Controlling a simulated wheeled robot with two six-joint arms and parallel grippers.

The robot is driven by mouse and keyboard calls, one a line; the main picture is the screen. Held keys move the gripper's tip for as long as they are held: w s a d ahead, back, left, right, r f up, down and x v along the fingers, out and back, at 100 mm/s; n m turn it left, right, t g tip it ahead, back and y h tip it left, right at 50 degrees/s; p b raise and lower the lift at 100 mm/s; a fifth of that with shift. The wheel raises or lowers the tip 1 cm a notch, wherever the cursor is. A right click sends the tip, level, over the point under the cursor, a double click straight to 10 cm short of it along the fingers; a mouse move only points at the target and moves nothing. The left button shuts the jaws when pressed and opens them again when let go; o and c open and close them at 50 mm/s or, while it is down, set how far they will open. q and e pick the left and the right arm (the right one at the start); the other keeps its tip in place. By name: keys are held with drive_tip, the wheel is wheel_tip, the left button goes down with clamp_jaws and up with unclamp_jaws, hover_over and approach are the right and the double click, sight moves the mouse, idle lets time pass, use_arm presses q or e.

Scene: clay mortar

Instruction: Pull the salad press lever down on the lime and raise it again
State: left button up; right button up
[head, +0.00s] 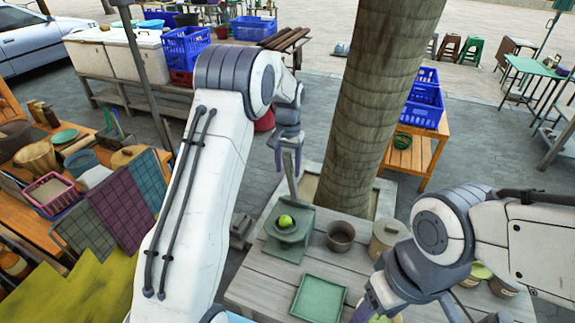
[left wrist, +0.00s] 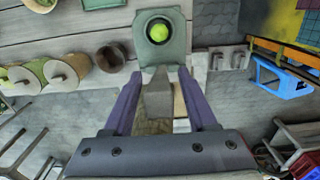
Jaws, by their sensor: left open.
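The green salad press (head: 288,238) stands on the wooden table, with a bright green lime (head: 286,221) in its round cup. The press (left wrist: 161,52) and lime (left wrist: 158,33) also show in the left wrist view. Its grey lever (head: 291,175) points up, near upright. My left gripper (head: 286,142) is at the lever's upper end. In the left wrist view, its two purple fingers (left wrist: 160,78) stand apart, with the lever (left wrist: 157,98) between them and gaps on both sides. My right gripper (head: 412,305) is low at the front right, away from the press, its fingers spread.
A brown pot (head: 341,236) and a lidded canister (head: 388,236) stand right of the press. A green tray (head: 318,298) lies in front. A tree trunk (head: 375,110) rises behind the table. A stall with baskets and cloths (head: 125,210) is on the left.

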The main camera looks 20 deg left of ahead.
use_arm(q)
clamp_jaws()
idle(1.4)
